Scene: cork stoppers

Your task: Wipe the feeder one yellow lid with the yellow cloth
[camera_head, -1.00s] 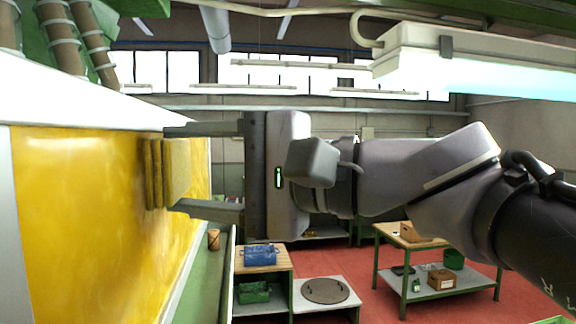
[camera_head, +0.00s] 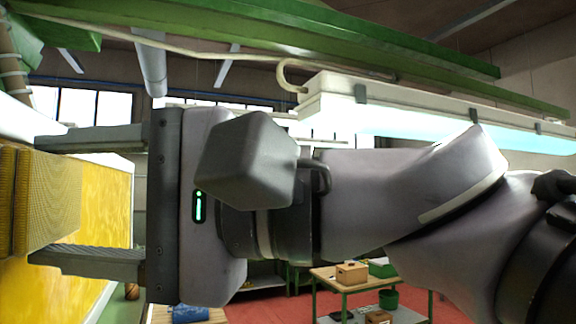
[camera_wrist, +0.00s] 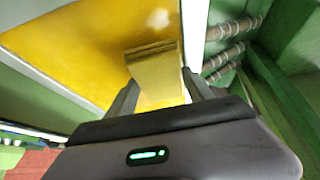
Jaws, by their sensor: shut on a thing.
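The yellow lid (camera_head: 100,200) is a large glossy yellow panel at the left of the head view, standing steeply. It also fills the upper middle of the wrist view (camera_wrist: 85,45), with a pale spot near its top. The yellow cloth (camera_head: 50,203) is a folded, ribbed pad between the fingers of my gripper (camera_head: 60,200). In the wrist view the cloth (camera_wrist: 155,78) lies against or very near the lid; exact contact cannot be told. My gripper is shut on the cloth. The cloth hides part of the lid.
Ribbed hoses (camera_wrist: 228,50) and green beams (camera_wrist: 280,95) lie close to the right of the lid in the wrist view. A lit lamp (camera_head: 420,115) hangs above my arm. A table with boxes (camera_head: 350,288) stands on the red floor beyond.

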